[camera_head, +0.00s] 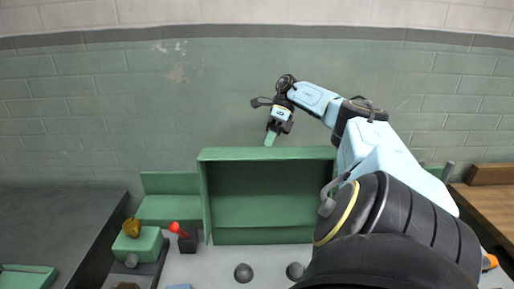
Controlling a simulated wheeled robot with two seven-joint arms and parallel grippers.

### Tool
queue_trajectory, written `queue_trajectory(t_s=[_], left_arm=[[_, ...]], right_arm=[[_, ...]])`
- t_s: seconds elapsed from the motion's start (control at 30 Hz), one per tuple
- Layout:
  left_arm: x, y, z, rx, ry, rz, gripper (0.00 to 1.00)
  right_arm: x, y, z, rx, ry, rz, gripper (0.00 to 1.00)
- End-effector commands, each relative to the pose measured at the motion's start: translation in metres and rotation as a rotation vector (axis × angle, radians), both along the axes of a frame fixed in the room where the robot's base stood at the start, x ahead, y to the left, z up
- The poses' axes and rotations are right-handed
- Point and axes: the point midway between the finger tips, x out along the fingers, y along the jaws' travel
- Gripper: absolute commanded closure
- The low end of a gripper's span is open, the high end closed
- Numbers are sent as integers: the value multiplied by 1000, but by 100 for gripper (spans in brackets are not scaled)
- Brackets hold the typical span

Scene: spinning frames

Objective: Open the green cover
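The green cover (262,154) is a large box-like shell in the middle of the camera_head view. It stands upright with its hollow inner side facing me; its top edge and left side wall show, and my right arm hides its right end. My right gripper (270,138) is just above and behind the cover's top edge, pointing down. A small pale green piece shows at its tip; I cannot tell whether its fingers are apart or whether they touch the cover. My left gripper is not in view.
Below the cover is a light surface with round dark knobs (243,272). A red-tipped lever (179,229) and a green block (138,244) with a yellow knob stand at left. A dark table (55,220) is far left, a wooden one (490,205) right. A brick wall is behind.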

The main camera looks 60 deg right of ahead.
Motion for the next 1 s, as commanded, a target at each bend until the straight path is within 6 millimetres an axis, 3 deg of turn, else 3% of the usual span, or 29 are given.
queue_trajectory(t_s=[0.03, 0.67, 0.7, 0.83, 1.0], left_arm=[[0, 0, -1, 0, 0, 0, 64], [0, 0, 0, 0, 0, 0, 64], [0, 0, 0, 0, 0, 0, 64], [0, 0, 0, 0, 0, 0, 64], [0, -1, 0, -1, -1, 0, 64]], right_arm=[[-4, 0, -13, 9, 29, 4, 100], [-9, -6, -15, 22, 39, -6, 100], [-9, -7, -15, 21, 38, -7, 86], [-8, -7, -13, 21, 36, -7, 68], [-8, -7, -11, 21, 30, -9, 68]])
